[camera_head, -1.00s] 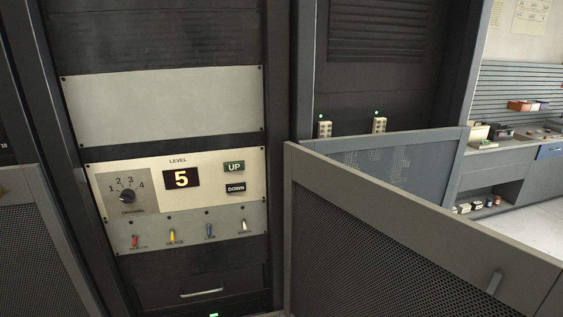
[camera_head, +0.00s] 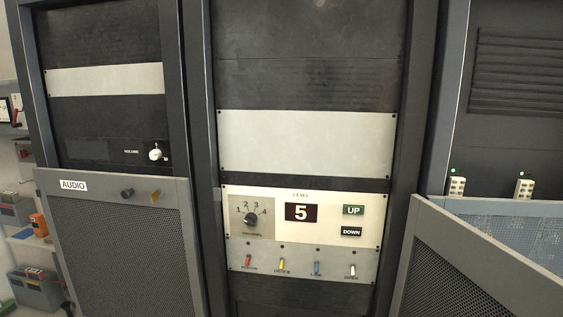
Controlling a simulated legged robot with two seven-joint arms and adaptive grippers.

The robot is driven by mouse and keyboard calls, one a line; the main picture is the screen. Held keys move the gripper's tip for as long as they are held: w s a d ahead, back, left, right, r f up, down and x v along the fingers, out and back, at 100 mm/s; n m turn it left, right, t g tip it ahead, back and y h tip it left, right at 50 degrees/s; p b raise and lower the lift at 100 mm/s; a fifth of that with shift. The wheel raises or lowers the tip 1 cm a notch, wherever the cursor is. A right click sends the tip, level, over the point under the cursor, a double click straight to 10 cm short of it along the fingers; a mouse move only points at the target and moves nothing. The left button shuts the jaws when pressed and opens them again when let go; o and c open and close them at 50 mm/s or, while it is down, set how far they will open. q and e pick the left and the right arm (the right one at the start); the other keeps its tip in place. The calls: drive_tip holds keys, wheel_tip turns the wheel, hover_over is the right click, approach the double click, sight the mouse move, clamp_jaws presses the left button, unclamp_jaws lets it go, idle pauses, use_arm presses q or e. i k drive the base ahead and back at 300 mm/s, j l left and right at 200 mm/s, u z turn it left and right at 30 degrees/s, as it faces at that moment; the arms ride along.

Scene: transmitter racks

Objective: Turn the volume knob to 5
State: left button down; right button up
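The volume knob (camera_head: 156,153) is a small white knob on a dark panel in the left rack, just right of the word VOLUME. It sits just above a mesh door labelled AUDIO. Its pointer setting is too small to read, though a small number shows at its lower right. Neither of my grippers is in view.
The middle rack has a LEVEL display (camera_head: 301,213) reading 5, UP and DOWN buttons, a channel knob (camera_head: 251,220) and several coloured switches. The AUDIO door (camera_head: 115,250) stands below the volume panel. Another mesh door (camera_head: 470,265) juts out at right. Shelves with boxes stand far left.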

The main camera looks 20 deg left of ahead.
sight(156, 154)
drive_tip(key=u, duration=1.75)
